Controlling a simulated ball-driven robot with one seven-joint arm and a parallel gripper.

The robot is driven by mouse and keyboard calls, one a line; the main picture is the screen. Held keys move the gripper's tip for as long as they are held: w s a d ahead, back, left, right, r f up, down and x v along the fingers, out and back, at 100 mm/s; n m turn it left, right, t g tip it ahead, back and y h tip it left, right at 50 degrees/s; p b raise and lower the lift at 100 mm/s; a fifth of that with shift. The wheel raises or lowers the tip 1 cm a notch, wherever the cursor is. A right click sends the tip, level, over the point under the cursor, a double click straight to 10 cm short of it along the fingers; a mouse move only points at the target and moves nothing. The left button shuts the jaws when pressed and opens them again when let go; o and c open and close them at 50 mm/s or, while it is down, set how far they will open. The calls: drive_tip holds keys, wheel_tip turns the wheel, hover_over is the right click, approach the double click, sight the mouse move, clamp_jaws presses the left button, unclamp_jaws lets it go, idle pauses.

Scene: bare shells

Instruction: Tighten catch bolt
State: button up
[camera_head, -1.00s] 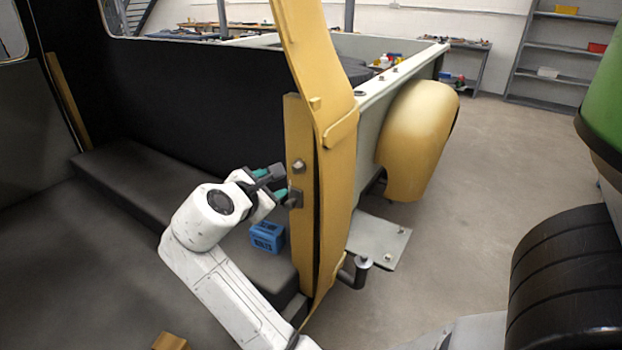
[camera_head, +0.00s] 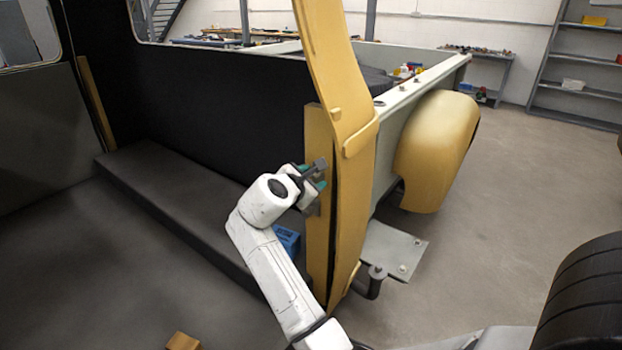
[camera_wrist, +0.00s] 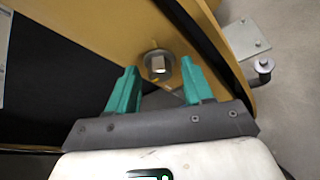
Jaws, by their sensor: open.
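My gripper (camera_head: 316,176) is at the inner face of the yellow door post (camera_head: 322,232). In the wrist view my gripper (camera_wrist: 160,90) is open, with two teal fingers apart. The catch bolt (camera_wrist: 158,66), a metal hex head on a round washer, sits on the yellow post just beyond the gap between the fingertips. Nothing is held between the fingers. In the head view my gripper hides the bolt. Whether the fingertips touch the bolt or washer I cannot tell.
A blue box (camera_head: 287,240) lies behind my arm near the dark bench (camera_head: 180,185). A yellow-brown block (camera_head: 183,341) is on the floor. A grey step plate (camera_head: 393,250) and yellow fender (camera_head: 437,150) lie outside the post. A black tyre (camera_head: 585,300) stands at right.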

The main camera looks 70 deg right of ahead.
drive_tip(key=shift+c, duration=0.2)
clamp_jaws()
idle(0.3)
drive_tip(key=shift+f, duration=0.1)
drive_tip(key=m+t+b, duration=0.1)
drive_tip(key=m, duration=0.1)
drive_tip(key=m+h+b, duration=0.1)
drive_tip(key=shift+s+f+m+t+b, duration=0.2)
drive_tip(key=shift+f+m+t+b, duration=0.15)
drive_tip(key=shift+m+t, duration=0.05)
drive_tip(key=m+g+h+b, duration=0.1)
drive_tip(key=m+h+b, duration=0.1)
drive_tip(key=m+b, duration=0.4)
drive_tip(key=f+m+h+b, duration=0.1)
drive_tip(key=m+b, duration=0.6)
drive_tip(key=b, duration=0.9)
drive_tip(key=m+g+h+b, duration=0.1)
drive_tip(key=m+h+b, duration=0.2)
drive_tip(key=m+b, duration=0.4)
drive_tip(key=shift+w+d+f+g+h+b, duration=0.1)
drive_tip(key=shift+w+f+g+h+b, duration=0.2)
drive_tip(key=shift+b, duration=2.2)
drive_tip(key=shift+r+m, duration=0.1)
drive_tip(key=shift+m, duration=0.2)
